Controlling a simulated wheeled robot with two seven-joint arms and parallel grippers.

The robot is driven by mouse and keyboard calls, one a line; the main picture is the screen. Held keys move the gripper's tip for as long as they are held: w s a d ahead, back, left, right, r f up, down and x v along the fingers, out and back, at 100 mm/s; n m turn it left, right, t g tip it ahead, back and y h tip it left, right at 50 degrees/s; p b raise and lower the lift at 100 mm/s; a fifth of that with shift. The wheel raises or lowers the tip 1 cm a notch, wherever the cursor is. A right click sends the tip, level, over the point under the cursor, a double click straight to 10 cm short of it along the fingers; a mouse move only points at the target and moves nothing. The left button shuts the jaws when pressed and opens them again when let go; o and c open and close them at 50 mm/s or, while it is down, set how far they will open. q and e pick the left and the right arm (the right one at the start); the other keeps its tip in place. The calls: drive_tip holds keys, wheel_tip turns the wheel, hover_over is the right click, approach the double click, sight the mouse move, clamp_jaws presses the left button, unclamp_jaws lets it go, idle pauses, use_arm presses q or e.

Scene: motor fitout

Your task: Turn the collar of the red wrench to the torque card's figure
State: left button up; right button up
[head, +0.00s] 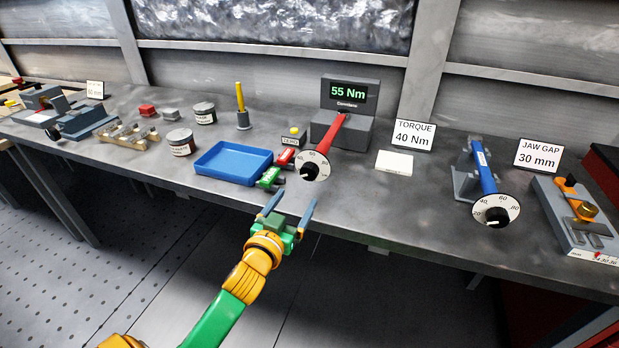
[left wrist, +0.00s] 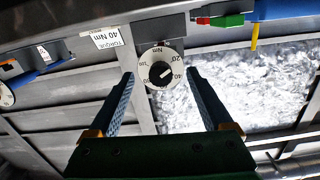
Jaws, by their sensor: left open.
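The red wrench (head: 330,133) rests against a grey tester whose display (head: 348,91) reads 55 Nm. Its collar, a white numbered dial with a black knob (head: 311,170), faces the bench's front edge. The torque card (head: 413,134) reads 40 Nm. My left gripper (head: 290,204) is open and empty, in front of and below the dial. In the left wrist view the dial (left wrist: 161,69) appears upside down between the two spread fingertips (left wrist: 160,74), apparently beyond them. The torque card (left wrist: 107,38) also shows there. My right gripper is not in view.
A blue wrench (head: 484,170) with its own dial stands at right, near a jaw gap card (head: 537,155) reading 30 mm. A blue tray (head: 233,160) and red and green blocks (head: 270,177) lie left of the dial. The space before the bench is clear.

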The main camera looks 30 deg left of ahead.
sight(308, 175)
use_arm(q)
drive_tip(key=shift+t, duration=0.3)
drive_tip(key=w, duration=0.2)
drive_tip(key=w+a+r, duration=0.1)
drive_tip(key=w, duration=0.1)
drive_tip(key=w+r, duration=0.1)
drive_tip(key=w, duration=0.1)
drive_tip(key=shift+w+a+r+p, duration=0.15)
drive_tip(key=shift+w+a+p, duration=0.05)
drive_tip(key=shift+p, duration=0.15)
drive_tip(key=shift+w, duration=0.3)
drive_tip(key=shift+s, duration=0.1)
clamp_jaws()
